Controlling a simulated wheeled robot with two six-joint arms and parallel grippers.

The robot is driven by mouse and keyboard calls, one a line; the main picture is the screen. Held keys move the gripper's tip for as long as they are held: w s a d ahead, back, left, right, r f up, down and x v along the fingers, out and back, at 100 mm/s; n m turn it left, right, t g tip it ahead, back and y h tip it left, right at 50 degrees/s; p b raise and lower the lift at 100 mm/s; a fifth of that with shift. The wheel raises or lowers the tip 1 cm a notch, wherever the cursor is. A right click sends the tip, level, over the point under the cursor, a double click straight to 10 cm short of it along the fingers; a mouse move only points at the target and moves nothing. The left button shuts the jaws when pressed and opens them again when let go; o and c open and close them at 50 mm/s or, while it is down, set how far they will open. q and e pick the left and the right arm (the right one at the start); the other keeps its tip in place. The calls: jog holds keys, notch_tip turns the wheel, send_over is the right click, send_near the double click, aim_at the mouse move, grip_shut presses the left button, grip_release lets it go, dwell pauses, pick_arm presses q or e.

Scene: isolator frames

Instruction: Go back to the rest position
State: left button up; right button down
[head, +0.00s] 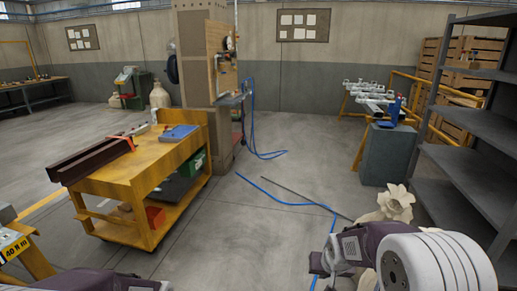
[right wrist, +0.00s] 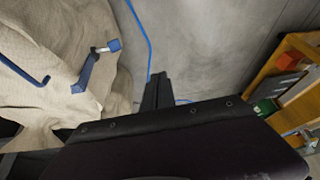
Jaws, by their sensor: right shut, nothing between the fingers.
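My right arm enters the head view at the lower right, with a white ribbed joint and a dark purple link. My right gripper (head: 318,264) is at the left end of that link, low in the picture. In the right wrist view, its dark fingers (right wrist: 158,92) are together with nothing between them. They point over the grey floor, apart from the beige cloth-like sack (right wrist: 50,110) at left. Part of my left arm shows along the bottom left of the head view; its fingers are not seen.
A yellow cart (head: 150,180) carrying dark beams (head: 90,160) stands at left. A beige sack (head: 394,205) stands beyond my right arm. Grey shelves (head: 475,175) are at right. A blue hose (head: 275,200) crosses the open middle floor.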

jog(key=s+a+f+n+g, duration=0.1)
jog(key=s+g, duration=0.1)
jog(key=s, duration=0.7)
jog(key=s+a+f+g, duration=0.1)
jog(key=s, duration=0.8)
notch_tip(320, 180, up, 25)
jog(key=p, duration=2.5)
jog(key=shift+s+g+y, duration=0.3)
jog(key=shift+g, duration=0.1)
jog(key=shift+f, duration=0.1)
